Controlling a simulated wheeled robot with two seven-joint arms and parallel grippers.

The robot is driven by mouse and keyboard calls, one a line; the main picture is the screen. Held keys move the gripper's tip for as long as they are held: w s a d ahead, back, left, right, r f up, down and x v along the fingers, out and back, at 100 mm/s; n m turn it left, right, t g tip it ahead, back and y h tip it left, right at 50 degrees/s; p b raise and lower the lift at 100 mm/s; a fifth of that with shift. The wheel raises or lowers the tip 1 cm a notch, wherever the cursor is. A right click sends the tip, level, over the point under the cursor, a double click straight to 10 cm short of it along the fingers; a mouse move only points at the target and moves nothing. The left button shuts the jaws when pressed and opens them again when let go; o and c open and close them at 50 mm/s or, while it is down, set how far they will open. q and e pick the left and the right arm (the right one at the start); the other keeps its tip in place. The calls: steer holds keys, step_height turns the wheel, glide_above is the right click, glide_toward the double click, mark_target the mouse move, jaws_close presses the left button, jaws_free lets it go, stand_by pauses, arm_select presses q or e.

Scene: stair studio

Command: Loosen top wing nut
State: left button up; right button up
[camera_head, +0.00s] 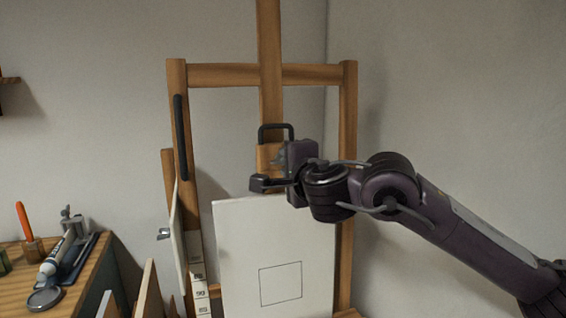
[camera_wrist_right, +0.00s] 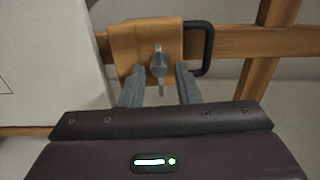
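The easel's wooden top clamp block (camera_head: 265,150) sits on the central mast, just above a white canvas (camera_head: 230,240). The grey metal top wing nut (camera_wrist_right: 159,64) stands out from the block (camera_wrist_right: 128,45) in the right wrist view, its wings lined up roughly upright in the picture. My right gripper (camera_wrist_right: 160,73) is open, with its two grey fingers on either side of the wing nut and visible gaps. In the head view my right gripper (camera_head: 277,159) is at the block and largely hides the wing nut. My left gripper is out of view.
A black handle (camera_head: 276,128) sticks out at the block. Another long black handle (camera_head: 180,137) is on the easel's left post. A wooden table (camera_head: 84,277) with art tools stands at the left, with panels leaning nearby. The right wall side is clear except for my arm.

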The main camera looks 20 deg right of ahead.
steer(key=s+p, duration=0.2)
steer(key=s, duration=0.4)
steer(key=shift+r+p, duration=0.3)
steer(key=shift+f, duration=0.1)
